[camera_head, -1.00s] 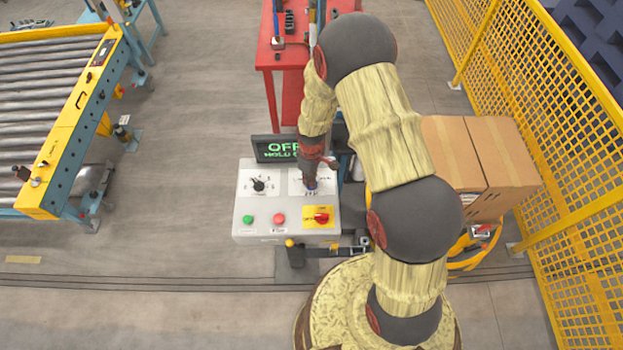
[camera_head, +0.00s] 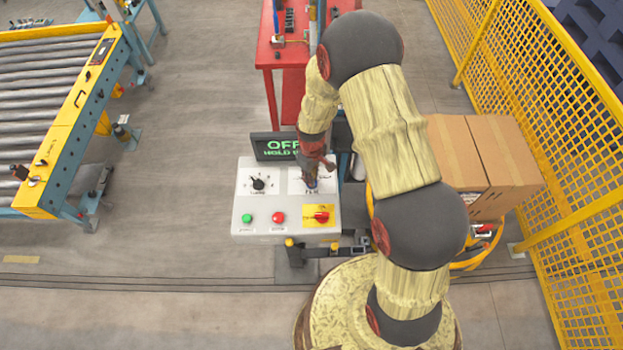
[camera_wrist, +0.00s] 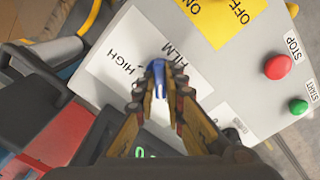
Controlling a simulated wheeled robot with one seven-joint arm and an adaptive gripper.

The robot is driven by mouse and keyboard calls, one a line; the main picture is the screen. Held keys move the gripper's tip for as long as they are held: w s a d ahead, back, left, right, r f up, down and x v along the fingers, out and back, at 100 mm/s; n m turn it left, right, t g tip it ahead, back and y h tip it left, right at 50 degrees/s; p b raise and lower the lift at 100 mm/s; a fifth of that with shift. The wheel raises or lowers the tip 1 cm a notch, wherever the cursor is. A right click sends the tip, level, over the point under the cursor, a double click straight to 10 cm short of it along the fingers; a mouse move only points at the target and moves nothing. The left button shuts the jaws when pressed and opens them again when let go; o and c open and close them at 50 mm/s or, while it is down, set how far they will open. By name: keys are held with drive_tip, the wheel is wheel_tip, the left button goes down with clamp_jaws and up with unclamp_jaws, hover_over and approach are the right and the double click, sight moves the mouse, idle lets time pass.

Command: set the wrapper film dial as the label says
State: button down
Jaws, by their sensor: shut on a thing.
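The control box (camera_head: 246,214) is a light grey panel with two white dial plates. The film dial (camera_wrist: 156,72) is blue where it shows in the wrist view, on a plate (camera_wrist: 112,58) reading FILM and HIGH. My gripper (camera_wrist: 158,82) is shut on this dial from above. The other dial (camera_head: 258,184) is black, on the left plate. A display (camera_head: 268,147) behind the box reads OFF, with a second line starting HOLD, partly hidden by my arm.
A green button (camera_head: 247,218), a red button (camera_head: 278,217) and a red switch on a yellow plate (camera_head: 321,216) sit along the box's front. Cardboard boxes (camera_head: 505,165) and a yellow fence (camera_head: 530,110) stand right. A roller conveyor (camera_head: 45,95) is left.

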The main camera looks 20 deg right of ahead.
drive_tip(key=m+b, duration=0.2)
drive_tip(key=m, duration=0.2)
drive_tip(key=shift+m, duration=0.3)
drive_tip(key=shift+m+b, duration=1.05)
drive_tip(key=shift+m, duration=1.25)
drive_tip(key=c, duration=1.9)
unclamp_jaws()
drive_tip(key=shift+o, duration=0.3)
wheel_tip(320, 180, up, 12)
